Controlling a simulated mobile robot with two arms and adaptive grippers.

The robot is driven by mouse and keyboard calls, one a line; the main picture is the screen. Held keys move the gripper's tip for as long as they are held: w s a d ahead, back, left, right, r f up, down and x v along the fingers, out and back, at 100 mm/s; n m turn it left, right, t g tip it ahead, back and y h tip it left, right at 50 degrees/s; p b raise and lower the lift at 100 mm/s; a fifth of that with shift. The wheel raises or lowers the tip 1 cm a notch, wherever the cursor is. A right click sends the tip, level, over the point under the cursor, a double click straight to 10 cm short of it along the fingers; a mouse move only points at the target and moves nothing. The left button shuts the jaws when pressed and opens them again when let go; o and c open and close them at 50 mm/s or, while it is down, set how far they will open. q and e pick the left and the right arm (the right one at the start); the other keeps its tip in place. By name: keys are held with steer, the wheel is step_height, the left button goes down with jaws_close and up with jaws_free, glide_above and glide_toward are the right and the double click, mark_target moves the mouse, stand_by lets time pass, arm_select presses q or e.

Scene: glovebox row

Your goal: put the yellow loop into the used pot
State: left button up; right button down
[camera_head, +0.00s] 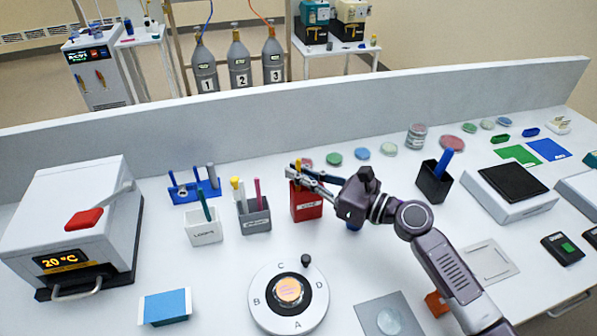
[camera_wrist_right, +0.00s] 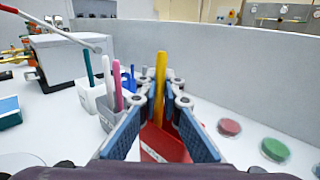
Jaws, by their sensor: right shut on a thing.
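My right gripper (camera_head: 297,177) is shut on the yellow loop (camera_head: 297,167), right above the red pot (camera_head: 307,208), which I take as the used pot; its label is too small to read surely. In the right wrist view the yellow loop (camera_wrist_right: 160,80) stands nearly upright between the fingers (camera_wrist_right: 160,105), with the red pot (camera_wrist_right: 165,146) just below. The fingers hide the loop's lower part, so I cannot tell whether its end is inside the pot. My left gripper is in neither view.
A round dial plate (camera_head: 262,306) lies in front. Several coloured dishes (camera_head: 334,159) lie behind.

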steer(key=c, duration=2)
jaws_free()
steer(key=shift+c, duration=0.2)
steer(key=shift+r, duration=0.15)
steer(key=shift+r+p, duration=4.4)
steer(key=shift+p, duration=0.55)
